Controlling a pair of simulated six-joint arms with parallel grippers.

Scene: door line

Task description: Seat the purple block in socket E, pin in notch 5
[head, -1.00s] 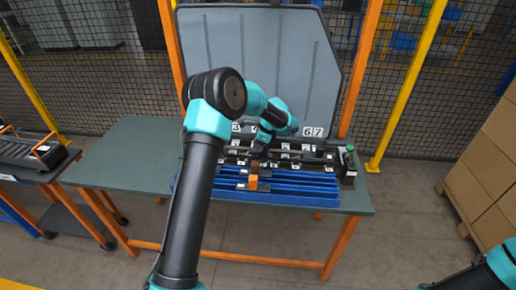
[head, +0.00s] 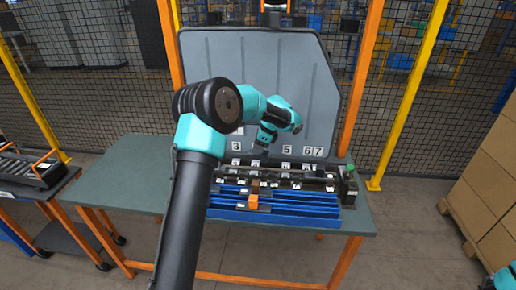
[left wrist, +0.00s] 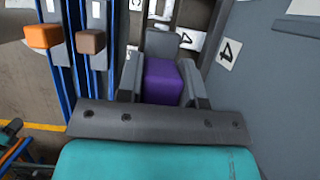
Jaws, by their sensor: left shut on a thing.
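My left gripper (head: 263,153) is over the back part of the bench, near the numbered panel. In the left wrist view my left gripper (left wrist: 162,88) is shut on the purple block (left wrist: 164,83), with one finger on each side. A grey part adjoins the block's far end. The purple block cannot be made out in the head view. The dark socket rail (head: 290,171) runs along the bench behind the blue rails. In the left wrist view a C label (left wrist: 135,57) shows left of the block. Socket E and notch 5 are not clearly made out here. My right gripper is out of view.
An orange block (head: 253,202) and a brown block (head: 255,187) sit on the blue rails (head: 300,211). They also show in the left wrist view. The grey panel (head: 262,80) stands close behind, with number cards including a 5 (head: 287,150). The bench's left side is clear.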

